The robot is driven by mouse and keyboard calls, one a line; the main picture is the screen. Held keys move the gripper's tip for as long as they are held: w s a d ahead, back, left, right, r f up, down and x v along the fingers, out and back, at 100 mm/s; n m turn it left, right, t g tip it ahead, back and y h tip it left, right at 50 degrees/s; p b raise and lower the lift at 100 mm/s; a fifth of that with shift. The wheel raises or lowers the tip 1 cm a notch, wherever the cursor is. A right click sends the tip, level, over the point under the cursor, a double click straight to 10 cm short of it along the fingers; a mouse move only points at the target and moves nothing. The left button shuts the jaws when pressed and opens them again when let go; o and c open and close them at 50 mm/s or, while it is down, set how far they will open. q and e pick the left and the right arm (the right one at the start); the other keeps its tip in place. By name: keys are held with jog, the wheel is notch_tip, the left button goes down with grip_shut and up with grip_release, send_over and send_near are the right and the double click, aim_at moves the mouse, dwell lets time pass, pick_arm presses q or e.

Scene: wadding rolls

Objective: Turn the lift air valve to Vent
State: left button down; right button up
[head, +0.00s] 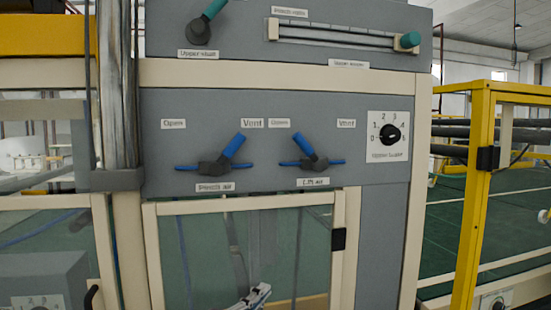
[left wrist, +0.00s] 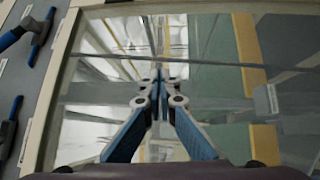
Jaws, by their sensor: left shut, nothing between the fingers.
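The lift air valve (head: 311,154) is on the grey panel in the head view, above the "Lift air" label. Its blue lever points up and left, toward the left label, which seems to read "Open"; the "Vent" label (head: 346,124) is at its upper right. My left gripper (head: 257,297) shows at the bottom edge, below the valve and in front of the glass door. In the left wrist view its fingers (left wrist: 160,88) are together and empty. Blue valve levers show at that view's left edge, apart from the fingers. My right gripper is not in view.
A black rotary knob (head: 390,135) is at the right. The framed glass door (head: 205,245) is below. A yellow frame (head: 477,190) stands at far right.

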aim_at(275, 167)
pick_arm(q)
jog(key=s+r+n+t+h, duration=0.1)
jog(key=r, duration=0.6)
jog(key=s+a+r+n+t+h, duration=0.1)
jog(key=r, duration=0.7)
jog(key=s+r+n+t+h, duration=0.1)
jog(key=s+r+n+t, duration=0.1)
jog(key=r, duration=0.5)
jog(key=shift+a+r+h, duration=0.15)
jog(key=shift+r+h, duration=0.25)
jog(key=shift+r, duration=0.1)
jog(key=p+x, duration=0.4)
jog(key=x, duration=0.6)
jog(key=shift+r, duration=0.1)
jog(key=shift+w+d+r+p, duration=0.15)
jog(key=shift+d+r+p, duration=0.75)
jog(key=shift+d+p, duration=0.3)
jog(key=shift+d+r, duration=0.2)
jog(key=shift+d, duration=0.25)
jog(key=shift+a, duration=0.1)
